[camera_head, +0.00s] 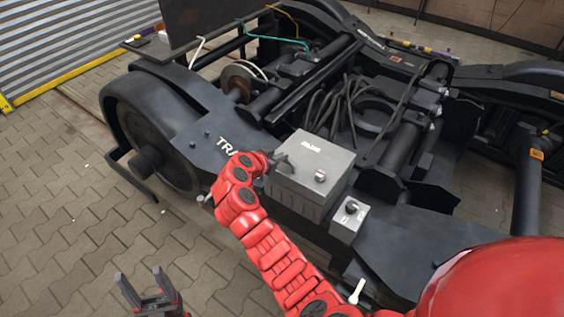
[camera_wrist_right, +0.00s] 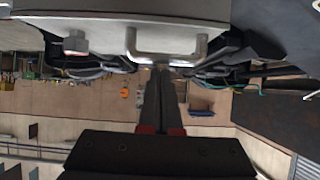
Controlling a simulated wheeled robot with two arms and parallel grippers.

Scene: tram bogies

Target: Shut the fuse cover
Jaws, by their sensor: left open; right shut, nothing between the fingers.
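The fuse box (camera_head: 312,190) is a grey box on the bogie frame, with its lid, the fuse cover (camera_head: 312,158), lying across the top. I cannot tell whether the cover is fully down. My right gripper (camera_head: 282,163) is at the left side of the box, partly hidden by its red wrist. In the right wrist view its black fingers (camera_wrist_right: 161,80) are shut and empty, with the tips close to a metal U-shaped handle (camera_wrist_right: 166,55) on a grey panel; contact is unclear. My left gripper (camera_head: 147,284) is open and empty above the paving, at the lower left.
A small grey switch box (camera_head: 348,219) with a dark knob sits at the right of the fuse box. Cables (camera_head: 340,105) and dark bogie beams lie behind. A wheel (camera_head: 150,140) is at the left. The paving at the lower left (camera_head: 60,215) is clear.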

